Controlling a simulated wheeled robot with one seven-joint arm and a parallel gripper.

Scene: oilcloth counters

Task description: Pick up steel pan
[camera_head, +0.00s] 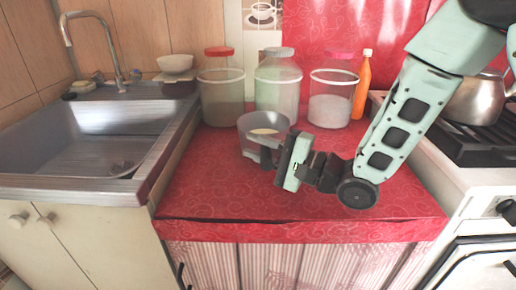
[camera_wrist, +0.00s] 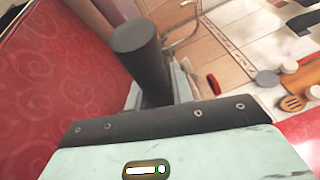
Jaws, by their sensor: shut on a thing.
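The steel pan (camera_head: 265,122) is a grey, open round vessel on or just above the red counter, in front of the jars. My gripper (camera_head: 268,152) reaches in from the right at the pan's near side and is shut on it. In the wrist view a dark grey cylinder (camera_wrist: 139,45), which looks like the pan's handle, stands up between the pale fingers. The gripper hides part of the pan's near side. I cannot tell whether the pan's base touches the counter.
Several lidded jars, one of them green-tinted (camera_head: 278,88), and an orange bottle (camera_head: 362,88) stand behind the pan. A sink (camera_head: 75,140) lies left. A stove (camera_head: 478,145) with a metal pot (camera_head: 478,100) is right. The counter's front (camera_head: 300,205) is clear.

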